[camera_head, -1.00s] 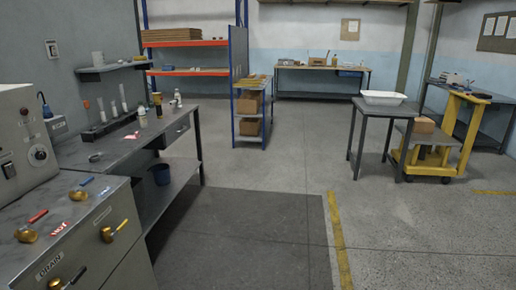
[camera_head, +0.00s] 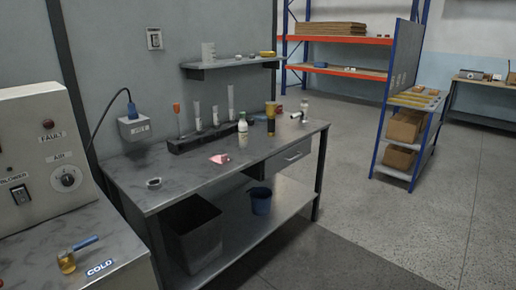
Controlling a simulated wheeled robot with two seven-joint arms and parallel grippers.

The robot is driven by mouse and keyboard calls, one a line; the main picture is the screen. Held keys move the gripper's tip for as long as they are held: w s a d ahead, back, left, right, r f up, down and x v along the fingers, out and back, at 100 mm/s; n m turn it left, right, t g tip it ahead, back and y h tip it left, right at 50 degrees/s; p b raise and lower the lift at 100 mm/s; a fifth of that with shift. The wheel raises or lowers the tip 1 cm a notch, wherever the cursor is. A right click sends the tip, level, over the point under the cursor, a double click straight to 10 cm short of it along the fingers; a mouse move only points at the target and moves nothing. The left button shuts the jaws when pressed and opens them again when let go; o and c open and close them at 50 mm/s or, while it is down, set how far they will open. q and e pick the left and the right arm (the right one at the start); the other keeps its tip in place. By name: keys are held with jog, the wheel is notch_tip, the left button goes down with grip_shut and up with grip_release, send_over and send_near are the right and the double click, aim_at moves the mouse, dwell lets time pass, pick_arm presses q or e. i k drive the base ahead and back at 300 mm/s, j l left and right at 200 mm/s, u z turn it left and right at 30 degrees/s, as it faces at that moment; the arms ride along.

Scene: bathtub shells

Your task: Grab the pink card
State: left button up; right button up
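A small pink card (camera_head: 219,159) lies on the grey metal workbench (camera_head: 166,190), near the middle of its top, in front of the test tube rack and left of a white bottle. Neither of my grippers shows in the head view.
On the bench stand a dark rack (camera_head: 203,136) with tubes, a white bottle (camera_head: 242,133), a dark and yellow container (camera_head: 271,121) and a small ring-shaped item (camera_head: 154,183). A control panel (camera_head: 40,160) stands at left. Below are a black bin (camera_head: 193,235) and a blue bucket (camera_head: 260,201). Floor at right is clear.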

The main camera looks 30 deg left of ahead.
aim_at(221, 160)
jog(key=i+u, duration=0.2)
jog(key=i, duration=0.3)
jog(key=i+u, duration=0.2)
jog(key=i, duration=0.25)
jog(key=i+l+u, duration=0.2)
jog(key=i, duration=0.25)
jog(key=i+l+u, duration=0.2)
jog(key=i, duration=0.3)
